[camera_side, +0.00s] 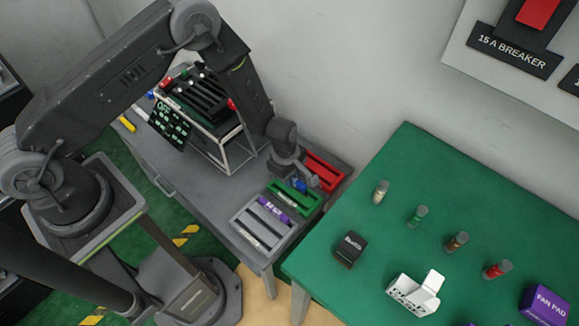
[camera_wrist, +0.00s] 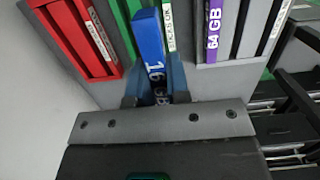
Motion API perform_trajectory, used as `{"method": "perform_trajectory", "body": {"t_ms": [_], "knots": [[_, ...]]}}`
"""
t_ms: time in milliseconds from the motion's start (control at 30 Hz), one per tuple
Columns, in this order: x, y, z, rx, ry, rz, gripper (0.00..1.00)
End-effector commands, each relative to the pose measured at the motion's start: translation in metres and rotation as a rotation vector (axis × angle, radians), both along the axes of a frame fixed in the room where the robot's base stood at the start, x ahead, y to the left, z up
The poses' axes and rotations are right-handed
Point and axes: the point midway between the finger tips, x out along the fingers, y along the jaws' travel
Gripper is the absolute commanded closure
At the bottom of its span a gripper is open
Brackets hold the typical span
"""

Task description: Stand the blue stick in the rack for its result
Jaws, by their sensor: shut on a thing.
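The blue stick (camera_wrist: 152,45), marked 16 GB, is between the jaws of my gripper (camera_wrist: 153,88). In the side view the blue stick (camera_side: 299,184) shows just below my gripper (camera_side: 297,176), at the far end of the green rack (camera_side: 305,206). The green rack also shows in the wrist view (camera_wrist: 133,8), partly behind the stick. I cannot tell if the stick's lower end is in a slot. The red rack (camera_side: 325,170) is beside it, also in the wrist view (camera_wrist: 75,35). A grey rack (camera_side: 250,232) holds a purple 64 GB stick (camera_side: 273,209).
A slotted unit (camera_side: 205,98) on a white frame, with an OFF panel (camera_side: 168,121), stands behind on the grey bench (camera_side: 185,185). A green table (camera_side: 420,180) on the right holds several vials, a black box (camera_side: 350,248) and a purple fan pad box (camera_side: 545,303).

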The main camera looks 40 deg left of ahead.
Motion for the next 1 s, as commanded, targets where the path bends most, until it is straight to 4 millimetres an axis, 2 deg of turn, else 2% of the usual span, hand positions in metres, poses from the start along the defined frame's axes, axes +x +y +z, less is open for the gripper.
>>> {"method": "perform_trajectory", "body": {"t_ms": [367, 1000], "knots": [[0.0, 0.0, -0.002, -0.001, 0.0, -0.001, 1.0], [0.0, 0.0, -0.051, -0.001, 0.001, -0.002, 1.0]]}}
